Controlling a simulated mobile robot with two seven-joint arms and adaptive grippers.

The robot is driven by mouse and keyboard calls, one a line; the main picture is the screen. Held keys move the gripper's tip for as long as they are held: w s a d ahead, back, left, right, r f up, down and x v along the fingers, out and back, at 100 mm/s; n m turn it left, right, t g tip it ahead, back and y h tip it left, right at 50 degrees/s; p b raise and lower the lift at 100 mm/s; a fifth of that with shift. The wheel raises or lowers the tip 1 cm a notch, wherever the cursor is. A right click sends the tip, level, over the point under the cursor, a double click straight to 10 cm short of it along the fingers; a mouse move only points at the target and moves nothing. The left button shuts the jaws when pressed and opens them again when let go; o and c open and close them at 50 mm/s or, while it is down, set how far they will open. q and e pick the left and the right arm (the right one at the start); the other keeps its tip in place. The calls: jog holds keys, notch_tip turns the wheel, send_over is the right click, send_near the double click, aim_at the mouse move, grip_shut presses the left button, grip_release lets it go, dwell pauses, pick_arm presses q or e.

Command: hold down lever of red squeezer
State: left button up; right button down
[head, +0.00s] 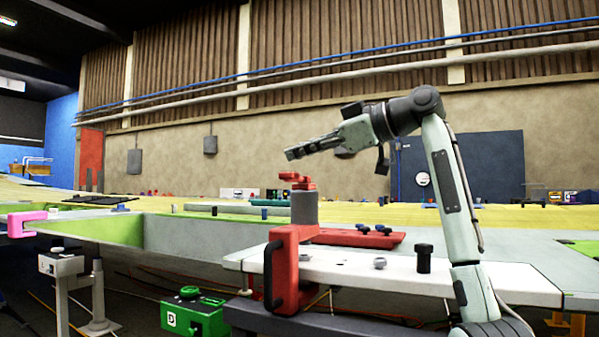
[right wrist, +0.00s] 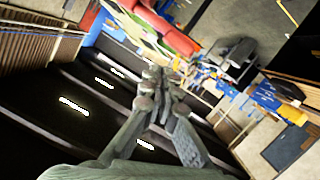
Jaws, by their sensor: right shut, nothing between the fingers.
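The red squeezer (head: 290,265) is a C-shaped red body clamped over the front edge of a white panel, with a dark handle on its left side. A grey cylinder (head: 304,208) stands upright at its top, and the red lever (head: 297,180) sits on the cylinder. My right gripper (head: 290,154) is shut and empty, pointing left, just above the lever in the head view with a visible gap. Its closed fingers also show in the right wrist view (right wrist: 157,78), with red parts beyond them that I cannot identify surely. My left gripper is out of view.
The white panel (head: 470,274) holds a black knob (head: 424,258) and a grey knob (head: 380,263). A red plate (head: 358,238) with blue knobs lies behind the squeezer. A pink clamp (head: 24,223) grips the left edge. A green box (head: 195,314) is below. The air around the gripper is free.

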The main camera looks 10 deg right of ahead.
notch_tip(320, 180, up, 5)
jog(key=shift+s+r, duration=0.1)
jog(key=shift+r, duration=0.05)
dwell(0.5)
